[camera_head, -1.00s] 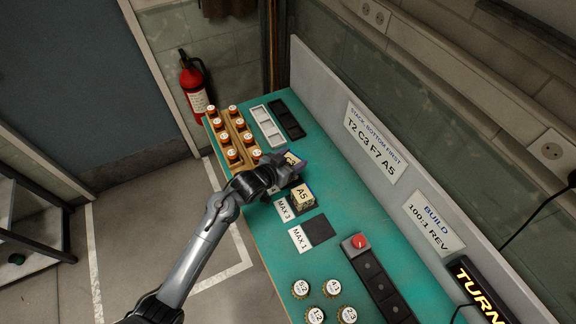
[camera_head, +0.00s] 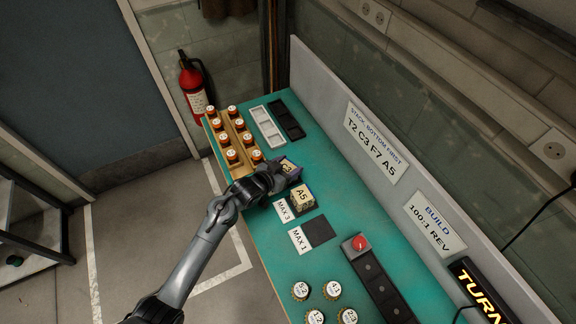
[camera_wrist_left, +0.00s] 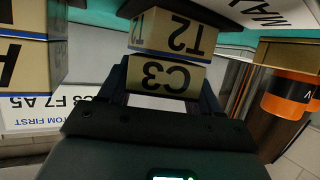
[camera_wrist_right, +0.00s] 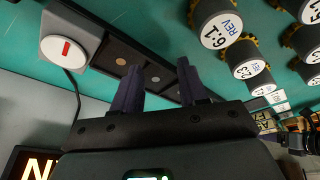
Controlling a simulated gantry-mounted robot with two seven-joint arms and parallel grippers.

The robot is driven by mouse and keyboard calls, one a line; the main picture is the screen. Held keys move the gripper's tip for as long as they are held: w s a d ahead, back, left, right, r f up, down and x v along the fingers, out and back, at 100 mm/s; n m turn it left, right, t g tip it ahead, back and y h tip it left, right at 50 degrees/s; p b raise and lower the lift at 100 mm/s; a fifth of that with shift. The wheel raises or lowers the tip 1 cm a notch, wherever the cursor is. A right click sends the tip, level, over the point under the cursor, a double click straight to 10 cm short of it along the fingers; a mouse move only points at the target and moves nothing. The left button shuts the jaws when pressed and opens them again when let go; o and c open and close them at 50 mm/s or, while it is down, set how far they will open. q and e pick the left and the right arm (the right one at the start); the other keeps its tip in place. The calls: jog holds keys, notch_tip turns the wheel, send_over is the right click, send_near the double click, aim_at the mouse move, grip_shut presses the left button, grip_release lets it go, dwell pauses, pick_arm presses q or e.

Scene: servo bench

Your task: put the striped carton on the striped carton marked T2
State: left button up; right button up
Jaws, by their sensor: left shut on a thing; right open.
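My left gripper (camera_head: 274,178) is shut on the striped carton marked C3 (camera_wrist_left: 165,75), which also shows in the head view (camera_head: 288,167). In the left wrist view the lettering is upside down, and the striped carton marked T2 (camera_wrist_left: 172,32) lies directly under C3. Their faces are nearly in line; I cannot tell whether they touch. T2 is hidden in the head view. My right gripper (camera_wrist_right: 160,85) is open and empty in the right wrist view, above the bench and out of the head view.
A carton marked A5 (camera_head: 302,196) stands close beside the held carton. Pads labelled MAX 3 (camera_head: 284,210) and MAX 1 (camera_head: 300,239) lie nearby. Round gears (camera_head: 333,290) and a red-button panel (camera_head: 360,243) are nearer.

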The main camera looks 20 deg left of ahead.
pick_arm(q)
jog(key=o, duration=1.1)
jog(key=shift+f, duration=0.15)
pick_arm(e)
jog(key=shift+a, duration=0.1)
